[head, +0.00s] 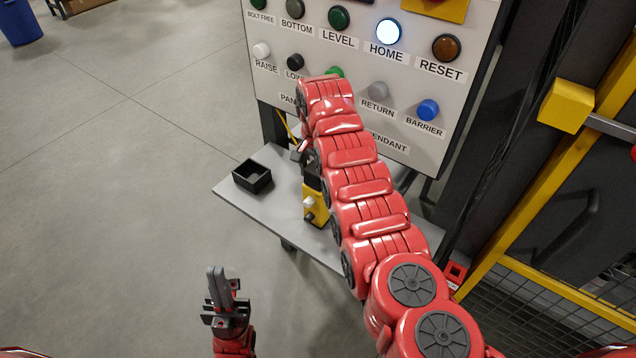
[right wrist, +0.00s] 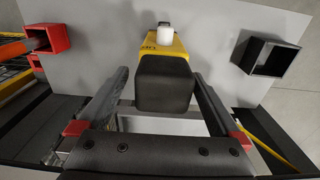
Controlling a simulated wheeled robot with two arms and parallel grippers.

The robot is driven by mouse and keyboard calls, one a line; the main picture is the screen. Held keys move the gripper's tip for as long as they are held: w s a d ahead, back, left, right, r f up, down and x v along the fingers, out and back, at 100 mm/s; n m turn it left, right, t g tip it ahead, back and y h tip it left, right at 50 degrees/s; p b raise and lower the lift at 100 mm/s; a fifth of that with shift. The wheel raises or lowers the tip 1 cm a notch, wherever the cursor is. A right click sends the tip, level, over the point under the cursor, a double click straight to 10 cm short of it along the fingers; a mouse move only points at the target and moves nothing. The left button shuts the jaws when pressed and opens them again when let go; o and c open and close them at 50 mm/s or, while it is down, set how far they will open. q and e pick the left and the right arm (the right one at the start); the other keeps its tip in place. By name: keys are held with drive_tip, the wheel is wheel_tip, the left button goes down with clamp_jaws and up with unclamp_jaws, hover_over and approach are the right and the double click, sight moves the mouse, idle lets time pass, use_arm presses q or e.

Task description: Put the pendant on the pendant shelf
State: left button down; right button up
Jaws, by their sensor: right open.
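The pendant is a yellow box (head: 315,209) with a white button and a black end block. It rests on the grey shelf (head: 282,208) under the control panel, partly hidden by my right arm in the head view. In the right wrist view the pendant's black block (right wrist: 165,85) lies between the two fingers of my right gripper (right wrist: 161,74), which is open, with gaps on both sides. My right gripper is mostly hidden behind its own arm in the head view. My left gripper (head: 222,290) is low at the left, over bare floor, away from the shelf; its jaw opening is unclear.
A black open box (head: 252,177) sits on the shelf's left part; a red square holder (head: 455,272) is at its right end. The button panel (head: 360,75) stands above the shelf. A yellow frame with mesh (head: 540,170) bounds the right.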

wheel_tip(320, 180, up, 6)
drive_tip(key=shift+a+f+b, duration=0.1)
drive_tip(key=shift+a+b, duration=0.05)
drive_tip(key=shift+b, duration=0.75)
drive_tip(key=shift+s+r+p, duration=0.1)
drive_tip(key=shift+r+p, duration=0.45)
drive_tip(key=shift+r, duration=1.05)
